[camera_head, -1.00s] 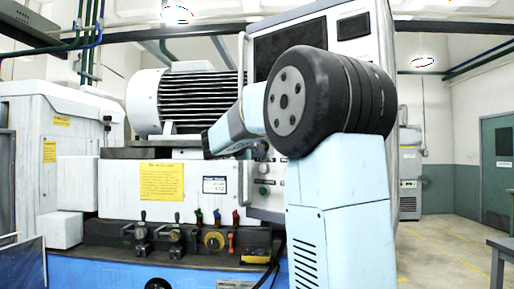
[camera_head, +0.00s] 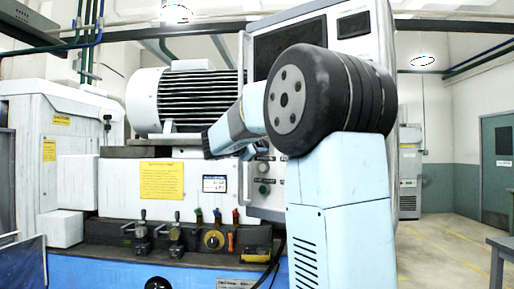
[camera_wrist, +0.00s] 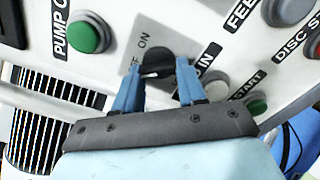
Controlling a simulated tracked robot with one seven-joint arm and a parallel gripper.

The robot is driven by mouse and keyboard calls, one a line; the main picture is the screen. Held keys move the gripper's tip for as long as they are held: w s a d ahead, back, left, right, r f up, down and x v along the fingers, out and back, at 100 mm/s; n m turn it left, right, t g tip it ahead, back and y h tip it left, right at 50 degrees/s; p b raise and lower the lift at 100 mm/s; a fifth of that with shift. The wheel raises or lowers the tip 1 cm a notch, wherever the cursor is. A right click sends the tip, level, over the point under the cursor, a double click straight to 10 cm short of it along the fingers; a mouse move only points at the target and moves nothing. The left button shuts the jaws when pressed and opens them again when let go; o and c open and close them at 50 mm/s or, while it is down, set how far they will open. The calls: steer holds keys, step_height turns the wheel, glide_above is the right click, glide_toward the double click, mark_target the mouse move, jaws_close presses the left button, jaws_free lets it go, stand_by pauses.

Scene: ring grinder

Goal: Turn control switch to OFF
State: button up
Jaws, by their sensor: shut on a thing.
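In the wrist view the control switch (camera_wrist: 157,64) is a black rotary knob on a grey plate, with "ON" and part of another label, ending in "F", printed beside it. My gripper (camera_wrist: 160,78) has its two blue fingers on either side of the knob and is shut on it. The fingers partly cover the plate. In the head view my arm hides the switch and my gripper.
Around the switch are a green button (camera_wrist: 88,37) labelled PUMP, a grey button (camera_wrist: 218,88), a green START button (camera_wrist: 257,104) and a red button (camera_wrist: 317,47). In the head view, levers (camera_head: 200,216) line the machine's front. Open floor (camera_head: 440,250) lies at the right.

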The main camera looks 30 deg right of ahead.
steer(key=shift+w+f, duration=0.1)
steer(key=shift+f, duration=0.05)
steer(key=o, duration=0.9)
steer(key=shift+w, duration=0.1)
steer(key=shift+c, duration=0.2)
steer(key=shift+o, duration=1)
steer(key=shift+a, duration=0.1)
steer(key=v, duration=1.3)
steer(key=shift+s+a, duration=0.25)
steer(key=shift+a, duration=0.05)
steer(key=s+f+m+g+y, duration=0.3)
steer(key=s+f+m+y, duration=0.35)
steer(key=s+f, duration=0.95)
steer(key=s+a+f+m+y, duration=0.5)
steer(key=s+a+f+y, duration=0.4)
steer(key=s+f, duration=0.3)
steer(key=shift+s+f+m+t+y, duration=0.2)
steer(key=shift+s+m+t+y, duration=0.15)
steer(key=shift+s+t, duration=0.05)
